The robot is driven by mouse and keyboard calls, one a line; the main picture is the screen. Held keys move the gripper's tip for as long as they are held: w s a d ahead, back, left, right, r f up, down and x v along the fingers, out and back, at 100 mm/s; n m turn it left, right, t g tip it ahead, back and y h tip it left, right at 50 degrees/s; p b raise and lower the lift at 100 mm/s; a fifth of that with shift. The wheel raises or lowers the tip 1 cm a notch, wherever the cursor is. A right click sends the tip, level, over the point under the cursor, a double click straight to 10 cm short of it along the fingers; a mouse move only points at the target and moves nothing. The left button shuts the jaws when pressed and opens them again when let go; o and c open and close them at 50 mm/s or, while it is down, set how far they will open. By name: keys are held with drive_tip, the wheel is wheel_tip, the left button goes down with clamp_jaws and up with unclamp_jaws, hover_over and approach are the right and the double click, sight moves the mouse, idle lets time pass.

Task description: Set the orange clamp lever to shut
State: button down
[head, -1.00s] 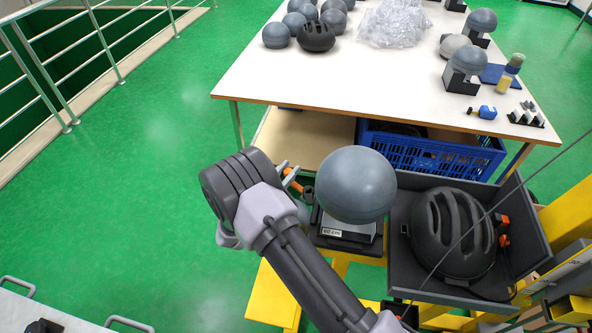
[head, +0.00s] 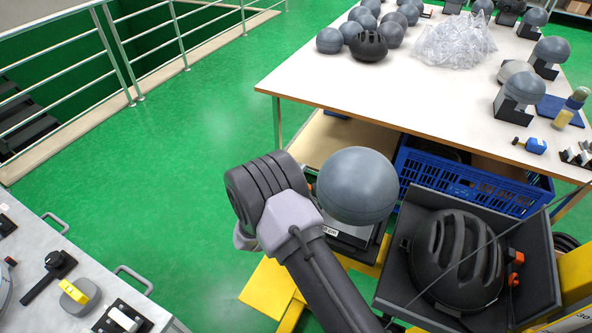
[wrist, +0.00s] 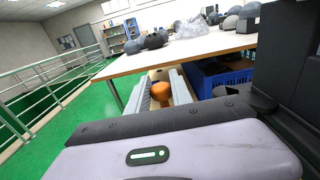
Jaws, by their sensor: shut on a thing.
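The orange clamp lever (wrist: 160,92) shows in the wrist view as a rounded orange knob. It sits between the two pale fingers of my gripper (wrist: 161,82), which is shut on it. In the head view my grey wrist hides the fingers and nearly all of the lever. The lever is at the left side of the stand (head: 352,238) that carries a grey ball (head: 356,186). The lever's exact angle cannot be told.
A black helmet (head: 457,262) lies in a dark tray (head: 545,262) right of the ball. Behind are a white table (head: 420,95) with balls and a blue crate (head: 470,185). A grey bench (head: 45,265) stands at lower left. Green floor is open at left.

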drive_tip(key=shift+s+f, duration=0.1)
drive_tip(key=c, duration=1.1)
unclamp_jaws()
drive_tip(key=shift+c, duration=0.2)
drive_tip(key=shift+r, duration=0.35)
wheel_tip(320, 180, up, 4)
drive_tip(key=shift+f+p, duration=0.1)
drive_tip(key=shift+p, duration=1.05)
drive_tip(key=s+d+p, duration=0.2)
drive_tip(key=s+p, duration=0.1)
drive_tip(key=s, duration=1.2)
drive_tip(key=shift+s+d+r, duration=0.3)
drive_tip(key=shift+s+d, duration=0.05)
drive_tip(key=shift+s, duration=0.05)
